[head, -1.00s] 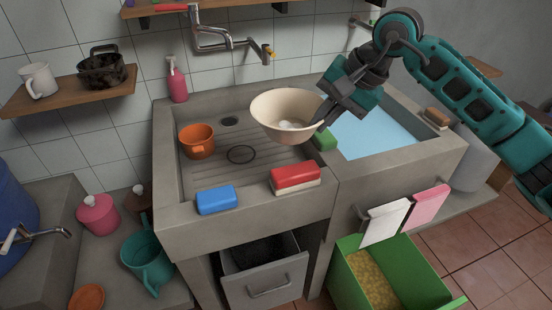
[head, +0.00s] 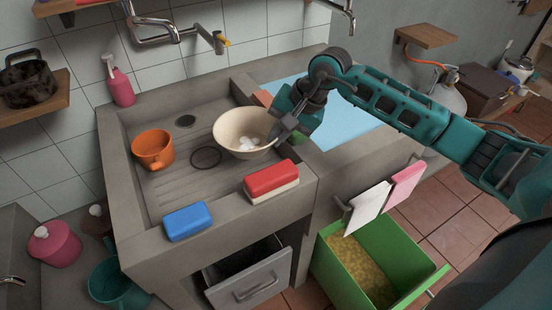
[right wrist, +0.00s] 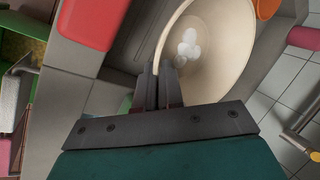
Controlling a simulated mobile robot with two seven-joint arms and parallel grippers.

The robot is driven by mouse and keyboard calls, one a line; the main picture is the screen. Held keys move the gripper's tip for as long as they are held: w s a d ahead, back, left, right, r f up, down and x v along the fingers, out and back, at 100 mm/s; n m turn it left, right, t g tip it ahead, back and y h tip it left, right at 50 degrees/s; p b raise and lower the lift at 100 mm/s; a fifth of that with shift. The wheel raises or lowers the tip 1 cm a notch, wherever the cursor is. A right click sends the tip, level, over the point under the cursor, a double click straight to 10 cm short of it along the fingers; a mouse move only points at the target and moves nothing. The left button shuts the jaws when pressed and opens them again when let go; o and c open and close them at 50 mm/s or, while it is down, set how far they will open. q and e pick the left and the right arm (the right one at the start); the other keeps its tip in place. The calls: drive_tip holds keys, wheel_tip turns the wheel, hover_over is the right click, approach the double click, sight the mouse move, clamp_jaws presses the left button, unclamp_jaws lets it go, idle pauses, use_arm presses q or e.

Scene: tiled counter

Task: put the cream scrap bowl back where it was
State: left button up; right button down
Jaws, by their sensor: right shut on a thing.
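The cream scrap bowl (head: 230,128) is upright over the right part of the grey ribbed drainboard, with several whitish scraps (head: 246,143) inside. My right gripper (head: 279,133) comes from the right and is shut on the bowl's right rim. In the right wrist view the two fingers (right wrist: 158,92) pinch the wall of the bowl (right wrist: 222,60). I cannot tell whether the bowl's base touches the drainboard. My left gripper is not in view.
An orange cup (head: 153,150) stands left of the bowl. A blue sponge (head: 187,221) and a red-and-white block (head: 271,181) lie along the front ledge. A water-filled basin (head: 345,125) is at the right. A green bin (head: 405,290) stands below. Drainboard is clear between cup and bowl.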

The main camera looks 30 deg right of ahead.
wheel_tip(320, 180, down, 4)
drive_tip(key=shift+f, duration=0.1)
wheel_tip(320, 180, down, 3)
drive_tip(key=shift+f, duration=0.2)
drive_tip(key=shift+w+f, duration=0.1)
drive_tip(key=shift+f, duration=0.1)
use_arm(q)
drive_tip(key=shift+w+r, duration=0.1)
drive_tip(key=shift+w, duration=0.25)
use_arm(e)
drive_tip(key=shift+f+b, duration=0.2)
drive_tip(key=shift+b, duration=0.1)
drive_tip(key=c, duration=1.5)
unclamp_jaws()
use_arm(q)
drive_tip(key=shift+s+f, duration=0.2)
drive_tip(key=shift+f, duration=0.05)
use_arm(e)
drive_tip(key=shift+o, duration=1.1)
drive_tip(key=shift+r, duration=0.1)
